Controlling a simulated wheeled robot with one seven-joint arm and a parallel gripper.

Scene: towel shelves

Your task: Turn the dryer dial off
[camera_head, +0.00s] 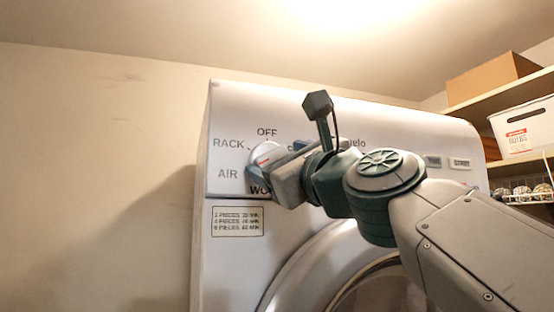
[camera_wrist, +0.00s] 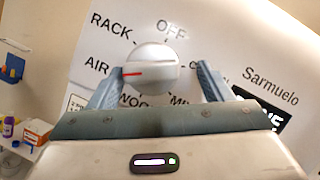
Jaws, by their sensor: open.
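The dryer dial (camera_head: 266,151) is a round white knob with a red mark, on the upper left of the white dryer's front panel (camera_head: 232,178). In the wrist view the dial (camera_wrist: 151,64) has its red mark pointing left, toward the AIR label. The OFF label (camera_wrist: 171,30) is above the dial. My gripper (camera_head: 275,162) is at the panel, with its fingers open. In the wrist view my gripper (camera_wrist: 160,68) has one finger at the dial's lower left and one to its right, with a gap on the right. Whether the left finger touches the dial is unclear.
The round dryer door (camera_head: 290,272) is below the panel, partly behind my arm. START buttons (camera_head: 461,163) sit at the panel's right. Shelves at the right hold a cardboard box (camera_head: 492,77) and a white bin (camera_head: 524,128). Bare wall is at the left.

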